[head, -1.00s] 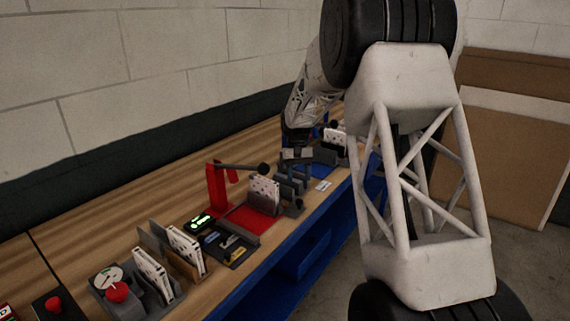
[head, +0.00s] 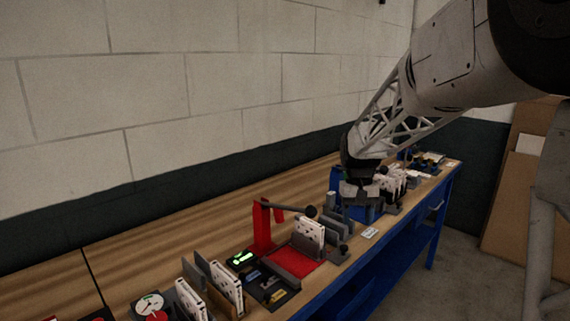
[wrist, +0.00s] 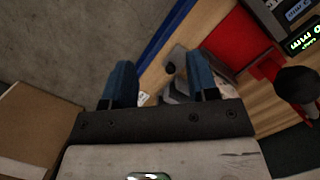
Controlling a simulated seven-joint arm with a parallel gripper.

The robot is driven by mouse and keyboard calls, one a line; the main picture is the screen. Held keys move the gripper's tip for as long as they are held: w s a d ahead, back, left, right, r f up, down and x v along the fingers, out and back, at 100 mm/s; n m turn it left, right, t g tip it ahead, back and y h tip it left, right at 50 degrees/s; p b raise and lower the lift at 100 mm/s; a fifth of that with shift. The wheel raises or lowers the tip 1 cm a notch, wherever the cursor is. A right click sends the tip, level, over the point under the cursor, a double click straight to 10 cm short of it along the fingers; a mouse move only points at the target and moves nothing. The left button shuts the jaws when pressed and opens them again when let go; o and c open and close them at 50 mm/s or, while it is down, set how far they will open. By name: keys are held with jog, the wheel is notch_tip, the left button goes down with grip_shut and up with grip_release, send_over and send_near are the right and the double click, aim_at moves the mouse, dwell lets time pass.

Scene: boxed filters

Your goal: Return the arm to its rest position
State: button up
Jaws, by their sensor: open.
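My gripper (head: 360,197) hangs at the end of my arm over the far part of the wooden workbench (head: 120,250), pointing down. In the wrist view my gripper (wrist: 162,78) has its two blue fingers spread apart, with nothing held between them. A white boxed filter (head: 310,232) stands upright at the back edge of a red tray (head: 291,261), to the left of my gripper in the head view. Whether the fingertips touch anything on the bench cannot be told from the head view.
A red stand with a black-knobbed lever (head: 263,226) rises beside the tray. White boxes stand in a holder (head: 227,288) at the near left; more boxes (head: 392,181) are beyond my gripper. A small green display (head: 241,259) lies on the bench. A brown board (head: 510,215) leans at right.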

jog(key=s+r+t, duration=0.1)
jog(key=s+r, duration=0.1)
jog(key=s, duration=0.7)
jog(key=s+r+t, duration=0.1)
jog(key=s+r, duration=0.1)
jog(key=s, duration=0.8)
jog(key=s+a+f+t, duration=0.1)
jog(key=s+f+t, duration=0.1)
jog(key=s, duration=1.5)
jog(key=shift+s+f+t, duration=0.4)
jog(key=shift+f, duration=0.35)
